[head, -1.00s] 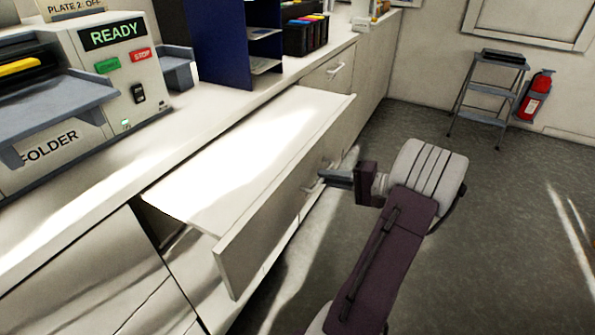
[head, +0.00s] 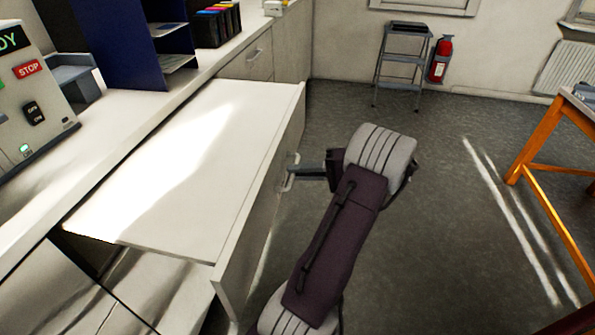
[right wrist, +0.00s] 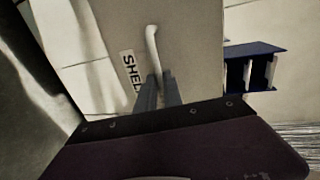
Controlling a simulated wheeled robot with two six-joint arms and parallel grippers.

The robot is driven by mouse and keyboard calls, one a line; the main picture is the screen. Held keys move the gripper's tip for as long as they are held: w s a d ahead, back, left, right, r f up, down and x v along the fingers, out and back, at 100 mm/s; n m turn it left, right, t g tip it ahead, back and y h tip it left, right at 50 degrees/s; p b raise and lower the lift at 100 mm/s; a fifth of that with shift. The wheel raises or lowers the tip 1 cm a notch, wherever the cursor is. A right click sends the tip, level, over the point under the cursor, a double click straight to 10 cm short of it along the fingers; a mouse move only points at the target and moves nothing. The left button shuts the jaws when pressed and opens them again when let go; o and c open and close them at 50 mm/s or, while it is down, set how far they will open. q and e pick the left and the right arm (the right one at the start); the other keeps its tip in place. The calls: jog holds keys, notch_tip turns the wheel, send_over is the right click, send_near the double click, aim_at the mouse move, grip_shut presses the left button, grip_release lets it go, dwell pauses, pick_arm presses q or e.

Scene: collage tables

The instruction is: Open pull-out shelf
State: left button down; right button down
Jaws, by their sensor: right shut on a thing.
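The pull-out shelf (head: 190,165) is a wide white board that stands out from under the counter, with a tall pale front panel (head: 258,215). Its metal handle (head: 289,174) is on the outer face of that panel. My right gripper (head: 296,172) is shut on the handle. In the right wrist view, the fingers (right wrist: 158,92) meet the handle (right wrist: 152,45) beside a label (right wrist: 132,70) that reads "SHEL", its end hidden. My left gripper is not in view.
The counter (head: 110,140) holds a machine (head: 30,90) with a red STOP button, a dark blue rack (head: 110,40) and ink bottles (head: 215,25). A step stool (head: 402,65) and fire extinguisher (head: 440,60) stand by the far wall. An orange-legged table (head: 540,140) is at right. The floor between is clear.

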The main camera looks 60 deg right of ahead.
jog(key=c, duration=1.5)
grip_release()
jog(key=p+v, duration=0.1)
jog(key=v, duration=0.8)
jog(key=shift+p, duration=0.4)
